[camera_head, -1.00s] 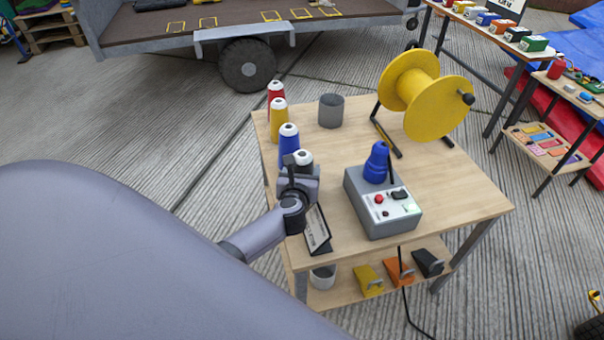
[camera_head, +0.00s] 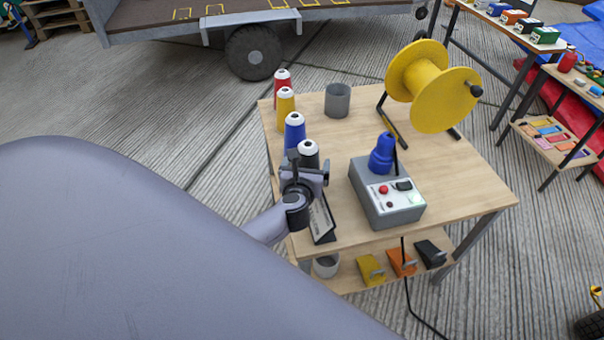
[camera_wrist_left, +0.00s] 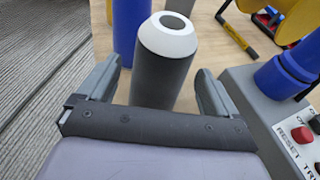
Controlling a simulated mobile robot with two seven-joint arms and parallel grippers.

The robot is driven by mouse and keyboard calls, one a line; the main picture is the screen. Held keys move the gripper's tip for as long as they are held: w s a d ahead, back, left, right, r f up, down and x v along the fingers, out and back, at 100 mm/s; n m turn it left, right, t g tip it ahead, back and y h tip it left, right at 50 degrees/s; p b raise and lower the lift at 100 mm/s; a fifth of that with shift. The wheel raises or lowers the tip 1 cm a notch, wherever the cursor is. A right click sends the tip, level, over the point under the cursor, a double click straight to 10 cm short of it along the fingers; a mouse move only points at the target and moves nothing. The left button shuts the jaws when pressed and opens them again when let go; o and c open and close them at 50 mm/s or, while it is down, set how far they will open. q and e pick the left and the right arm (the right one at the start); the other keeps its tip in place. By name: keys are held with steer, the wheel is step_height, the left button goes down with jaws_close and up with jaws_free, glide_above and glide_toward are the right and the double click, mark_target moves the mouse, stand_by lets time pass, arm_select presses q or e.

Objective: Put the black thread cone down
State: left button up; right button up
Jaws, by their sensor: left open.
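The black thread cone (camera_wrist_left: 162,70) with a white top stands upright on the wooden table (camera_head: 440,185), at the near end of a row of cones. In the head view the black cone (camera_head: 308,152) is partly hidden behind my left gripper (camera_head: 305,172). In the left wrist view my left gripper (camera_wrist_left: 155,95) is open, with one finger on each side of the cone and visible gaps between. My right gripper is not in view.
Blue (camera_head: 294,132), yellow (camera_head: 286,103) and red (camera_head: 282,85) cones line the table's left edge. A grey box with a blue top piece (camera_head: 385,205) stands right of the gripper. A dark-framed sign (camera_head: 322,218) is close by. A yellow reel (camera_head: 428,90) and grey cup (camera_head: 337,100) stand behind.

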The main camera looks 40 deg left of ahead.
arm_select(q)
steer(key=s+d+r+m+t+h+p, duration=0.15)
steer(key=s+d+m+h, duration=0.4)
steer(key=m, duration=0.75)
steer(key=s+d+r+m+t+h, duration=0.25)
steer(key=s+d+m, duration=0.6)
steer(key=m, duration=0.45)
steer(key=s+f+m+g, duration=0.6)
steer(key=s+f+m, duration=0.2)
steer(key=m, duration=0.9)
steer(key=shift+s+a+f+m+g+h, duration=0.3)
steer(key=shift+s+a+m+h, duration=0.1)
steer(key=shift+s, duration=0.7)
